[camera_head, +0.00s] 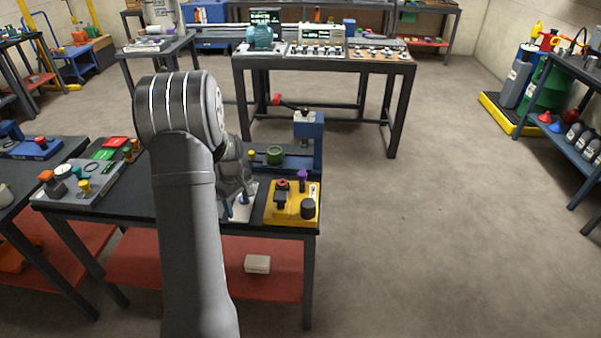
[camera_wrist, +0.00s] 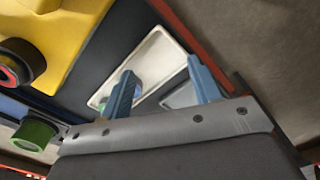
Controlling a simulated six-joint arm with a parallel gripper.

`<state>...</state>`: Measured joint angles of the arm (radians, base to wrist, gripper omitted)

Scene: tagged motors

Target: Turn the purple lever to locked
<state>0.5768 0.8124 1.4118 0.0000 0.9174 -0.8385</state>
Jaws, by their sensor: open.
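A small purple part (camera_head: 302,175), which looks like the lever's knob, stands at the back right of a yellow control box (camera_head: 291,207) on the near workbench. Its lever position and any locked mark are too small to read. My gripper (camera_head: 238,205) is left of the yellow box, pointing down over a white tray (camera_head: 249,204). In the wrist view my gripper (camera_wrist: 162,68) has its two blue fingers apart, with the white tray (camera_wrist: 160,52) beyond them. The yellow box (camera_wrist: 50,40) shows there at the upper left; the purple part is not visible in that view.
The yellow box also carries a black knob (camera_head: 308,209) and a red-and-black switch (camera_head: 282,190). Behind it stands a blue press (camera_head: 318,140) with a red-tipped handle (camera_head: 277,99), beside a green cylinder (camera_head: 274,155). A grey panel (camera_head: 85,184) lies left of my arm.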

